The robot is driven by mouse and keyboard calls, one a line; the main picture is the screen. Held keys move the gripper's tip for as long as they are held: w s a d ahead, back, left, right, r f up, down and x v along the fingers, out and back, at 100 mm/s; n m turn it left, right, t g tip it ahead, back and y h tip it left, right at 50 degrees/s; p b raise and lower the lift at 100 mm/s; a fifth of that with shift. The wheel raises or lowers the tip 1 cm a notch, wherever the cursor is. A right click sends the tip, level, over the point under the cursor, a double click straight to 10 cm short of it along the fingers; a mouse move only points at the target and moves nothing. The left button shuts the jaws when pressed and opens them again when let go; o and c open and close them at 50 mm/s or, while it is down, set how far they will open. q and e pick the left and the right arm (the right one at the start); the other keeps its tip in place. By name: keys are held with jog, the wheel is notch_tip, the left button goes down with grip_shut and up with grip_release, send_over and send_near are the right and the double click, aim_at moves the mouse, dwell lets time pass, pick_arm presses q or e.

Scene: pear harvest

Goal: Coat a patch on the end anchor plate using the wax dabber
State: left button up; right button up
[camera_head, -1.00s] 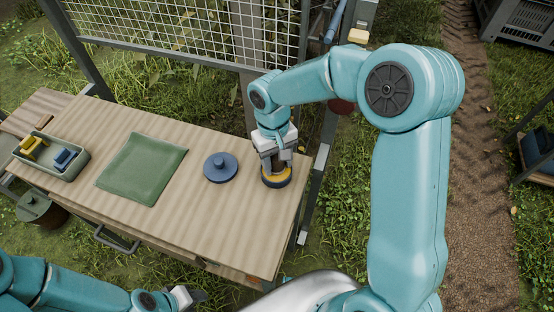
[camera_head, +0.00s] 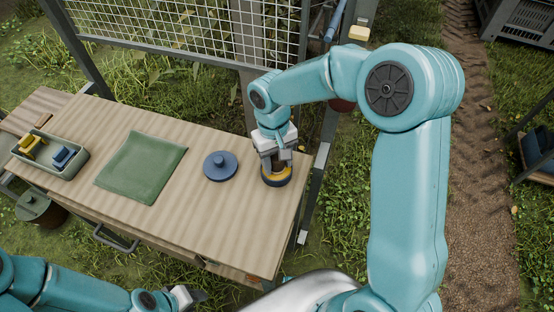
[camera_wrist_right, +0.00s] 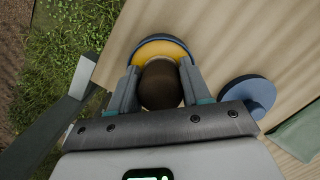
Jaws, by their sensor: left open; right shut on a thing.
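My right gripper (camera_head: 277,165) points down at the right end of the wooden bench, over a round dark-rimmed tin (camera_head: 279,184) with yellow wax inside. In the right wrist view its fingers are shut on a dark brown rounded knob, the wax dabber (camera_wrist_right: 161,86), in front of the yellow wax (camera_wrist_right: 160,49). Whether the dabber's lower end touches the wax is hidden. A light grey plate (camera_head: 321,157) sits on the metal post right of the bench; I cannot tell if it is the end anchor plate. My left gripper (camera_head: 192,297) is open and empty below the bench's front.
A blue knobbed lid (camera_head: 220,166) lies left of the tin on the bench (camera_head: 200,215). A green cloth (camera_head: 142,168) lies further left, then a tray (camera_head: 70,170) with yellow and blue items. A wire mesh fence (camera_head: 190,30) stands behind.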

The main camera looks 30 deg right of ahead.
aim_at(277, 156)
dwell(0.6)
notch_tip(277, 156, up, 6)
jog(key=p, duration=0.4)
jog(key=shift+f, duration=0.1)
jog(key=shift+r+p, duration=0.6)
jog(key=shift+p, duration=0.05)
jog(key=shift+f, duration=0.1)
